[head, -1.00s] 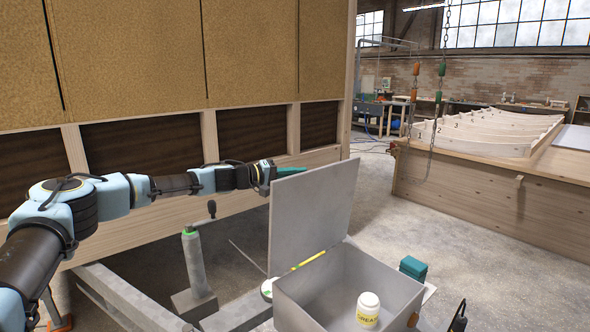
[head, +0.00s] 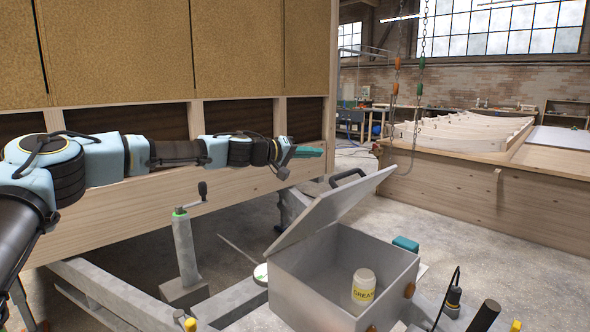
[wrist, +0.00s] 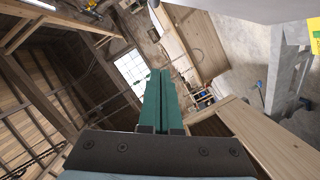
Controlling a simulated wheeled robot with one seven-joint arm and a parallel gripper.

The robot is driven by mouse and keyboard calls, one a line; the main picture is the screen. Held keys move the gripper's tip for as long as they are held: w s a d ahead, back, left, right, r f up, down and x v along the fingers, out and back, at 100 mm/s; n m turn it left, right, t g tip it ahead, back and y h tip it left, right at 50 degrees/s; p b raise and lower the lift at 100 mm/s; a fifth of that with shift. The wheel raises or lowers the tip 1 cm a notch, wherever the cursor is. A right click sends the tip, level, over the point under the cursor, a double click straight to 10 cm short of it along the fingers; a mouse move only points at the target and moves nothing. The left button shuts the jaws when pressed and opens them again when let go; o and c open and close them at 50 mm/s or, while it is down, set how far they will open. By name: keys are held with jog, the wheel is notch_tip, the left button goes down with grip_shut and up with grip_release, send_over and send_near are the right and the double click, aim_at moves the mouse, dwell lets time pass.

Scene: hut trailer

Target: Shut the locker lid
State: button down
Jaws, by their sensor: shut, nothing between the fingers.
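The grey locker lid (head: 330,211) is partly open in the head view, tilted over the locker and leaning up to the right. A dark handle (head: 347,177) stands on its outer face near the raised edge. The grey locker (head: 318,299) below is open, and a white grease jar (head: 363,287) shows inside. My gripper (head: 316,151) is shut and empty, with teal fingers pointing right. It is above and left of the lid's raised edge and looks apart from it. The teal fingers (wrist: 160,98) also show closed together in the wrist view.
A crank jack (head: 185,245) stands left of the locker on the grey frame. A teal box (head: 405,244) is just behind the locker on the right. A wooden wall panel (head: 150,215) runs behind my arm. Open concrete floor lies right of the locker.

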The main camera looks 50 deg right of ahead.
jog(key=s+f+b, duration=0.1)
jog(key=s+b, duration=0.1)
jog(key=s+f+m+b, duration=0.1)
jog(key=s+b, duration=0.1)
jog(key=s, duration=0.1)
jog(key=s+f+m+b, duration=0.1)
jog(key=s+b, duration=0.1)
jog(key=shift+s+a+f+t, duration=0.1)
jog(key=shift+s+a+t, duration=0.15)
jog(key=shift+s+t, duration=0.05)
jog(key=s+f+m+t+b, duration=0.3)
jog(key=s+f+m+b, duration=0.4)
jog(key=s+f+b, duration=0.9)
jog(key=shift+s+a+f+y+b, duration=0.4)
jog(key=shift+f+b, duration=0.75)
jog(key=shift+f, duration=0.75)
jog(key=shift+w+a+f, duration=0.1)
jog(key=shift+w, duration=0.1)
notch_tip(320, 180, up, 5)
jog(key=p, duration=0.3)
jog(key=v, duration=0.9)
jog(key=shift+s+a+f+b, duration=0.3)
jog(key=shift+s+a+b, duration=0.1)
jog(key=shift+s+a, duration=0.15)
